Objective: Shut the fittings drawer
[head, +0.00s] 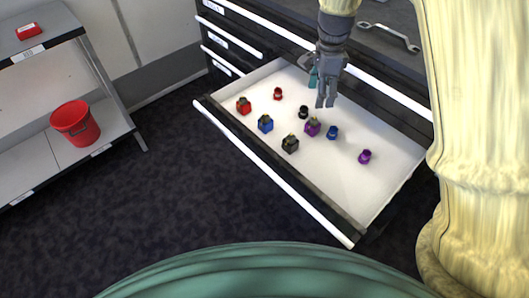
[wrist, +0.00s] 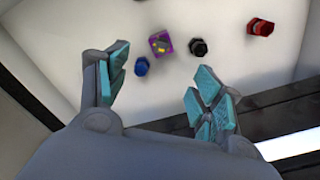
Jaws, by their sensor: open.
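The fittings drawer (head: 332,180) is pulled out from a dark cabinet, with a white inside and a long white handle strip (head: 270,172) along its front edge. Several small red, blue, black and purple fittings lie in it, among them a purple one (head: 312,127) and a blue one (head: 265,124). My gripper (head: 323,92) is above the back part of the drawer, near the cabinet face. In the wrist view my gripper (wrist: 152,92) is open with teal finger pads and nothing between them. The drawer floor (wrist: 215,30) shows beneath it, with several fittings.
A grey shelf (head: 50,120) at left holds a red bucket (head: 75,123) and a red box (head: 28,30). The dark floor (head: 120,210) before the drawer is clear.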

